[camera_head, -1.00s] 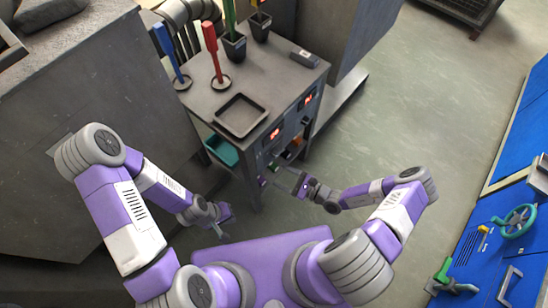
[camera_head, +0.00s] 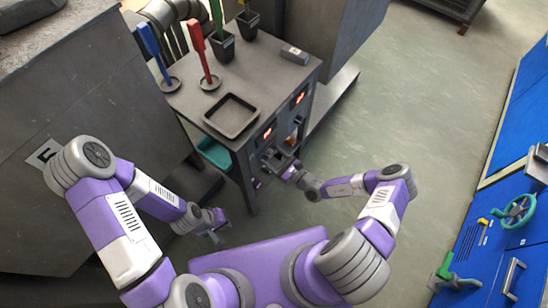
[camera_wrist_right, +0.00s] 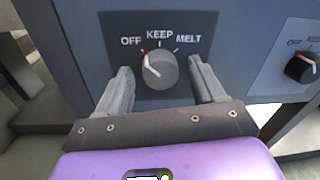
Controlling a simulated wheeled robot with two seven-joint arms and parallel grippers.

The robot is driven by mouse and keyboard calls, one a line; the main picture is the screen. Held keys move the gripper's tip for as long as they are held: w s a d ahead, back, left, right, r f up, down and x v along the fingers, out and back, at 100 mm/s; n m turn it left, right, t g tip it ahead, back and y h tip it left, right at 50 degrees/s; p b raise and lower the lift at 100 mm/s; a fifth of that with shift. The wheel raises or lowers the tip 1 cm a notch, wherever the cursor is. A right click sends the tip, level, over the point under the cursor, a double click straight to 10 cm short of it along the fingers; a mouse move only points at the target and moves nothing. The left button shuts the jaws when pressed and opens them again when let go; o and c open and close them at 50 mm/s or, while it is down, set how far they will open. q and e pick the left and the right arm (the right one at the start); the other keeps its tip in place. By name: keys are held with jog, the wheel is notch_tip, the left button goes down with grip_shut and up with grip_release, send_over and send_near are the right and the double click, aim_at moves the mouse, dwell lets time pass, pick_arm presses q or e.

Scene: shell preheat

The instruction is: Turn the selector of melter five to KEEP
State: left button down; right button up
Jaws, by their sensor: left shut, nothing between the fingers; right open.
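A grey selector knob (camera_wrist_right: 160,69) is on a dark plate marked OFF, KEEP and MELT in the right wrist view. Its red-tipped white pointer leans up and left, towards OFF. I see no melter number in that view. My right gripper (camera_wrist_right: 160,90) is open, with one finger on each side of the knob; I cannot tell whether they touch it. In the head view my right gripper (camera_head: 282,165) is at the front panel of the grey bench (camera_head: 195,110) and hides the knob. My left gripper (camera_head: 216,235) is shut and empty, low beside the bench.
A black selector knob (camera_wrist_right: 302,67) is on the neighbouring plate to the right. The bench carries a shallow tray (camera_head: 231,132), a red tool (camera_head: 203,55), a blue tool (camera_head: 156,55) and dark pots. Red displays glow on its front. The floor (camera_head: 410,110) to the right is clear.

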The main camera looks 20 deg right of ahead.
jog(key=c, duration=1.1)
jog(key=shift+o, duration=0.2)
jog(key=m+p, duration=0.1)
jog(key=m, duration=0.2)
jog(key=shift+r+m+p, duration=0.1)
jog(key=shift+m+p, duration=0.2)
jog(key=shift+p, duration=0.05)
jog(key=shift+m+g+p, duration=0.3)
jog(key=shift+m+g, duration=0.1)
jog(key=shift+m, duration=2.1)
jog(key=o, duration=1.1)
jog(key=shift+c, duration=0.2)
